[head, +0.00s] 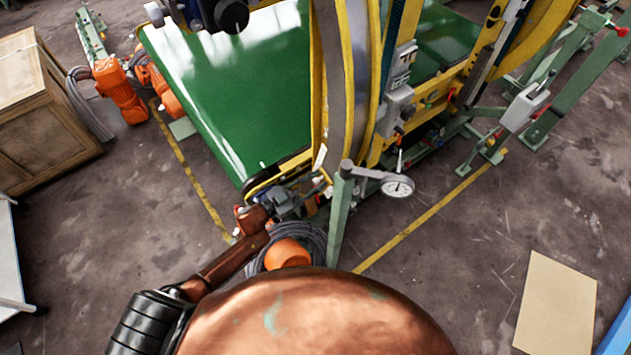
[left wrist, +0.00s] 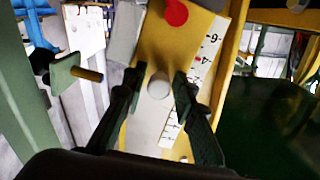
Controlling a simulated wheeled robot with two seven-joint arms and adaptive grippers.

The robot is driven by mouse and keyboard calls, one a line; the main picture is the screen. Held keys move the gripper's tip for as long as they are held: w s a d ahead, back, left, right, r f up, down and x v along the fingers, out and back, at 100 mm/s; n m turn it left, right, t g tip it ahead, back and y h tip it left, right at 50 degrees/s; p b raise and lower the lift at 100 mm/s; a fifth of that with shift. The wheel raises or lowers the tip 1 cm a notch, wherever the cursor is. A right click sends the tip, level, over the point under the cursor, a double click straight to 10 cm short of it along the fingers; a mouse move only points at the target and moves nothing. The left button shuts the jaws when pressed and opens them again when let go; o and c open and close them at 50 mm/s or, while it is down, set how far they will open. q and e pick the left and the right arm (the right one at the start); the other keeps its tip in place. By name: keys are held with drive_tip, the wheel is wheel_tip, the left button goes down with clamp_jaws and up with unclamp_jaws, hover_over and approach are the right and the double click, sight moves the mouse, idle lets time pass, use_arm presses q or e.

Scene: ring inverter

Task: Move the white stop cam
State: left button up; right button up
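The white stop cam (left wrist: 158,86) shows in the left wrist view as a small round white piece on a yellow plate (left wrist: 150,45). A white scale (left wrist: 204,60) with black numbers and a red mark runs beside it on the right. My left gripper (left wrist: 160,70) has its two dark fingers on either side of the cam, with a visible gap to each. How deep the fingertips reach around it I cannot tell. In the head view my left gripper (head: 308,186) is at the front lower corner of the yellow frame; the cam cannot be made out there. My right gripper is not in view.
In the left wrist view a red round part (left wrist: 176,12) sits above the cam. Open floor (head: 450,270) lies right.

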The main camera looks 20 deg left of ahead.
use_arm(q)
drive_tip(key=shift+c, duration=0.4)
clamp_jaws()
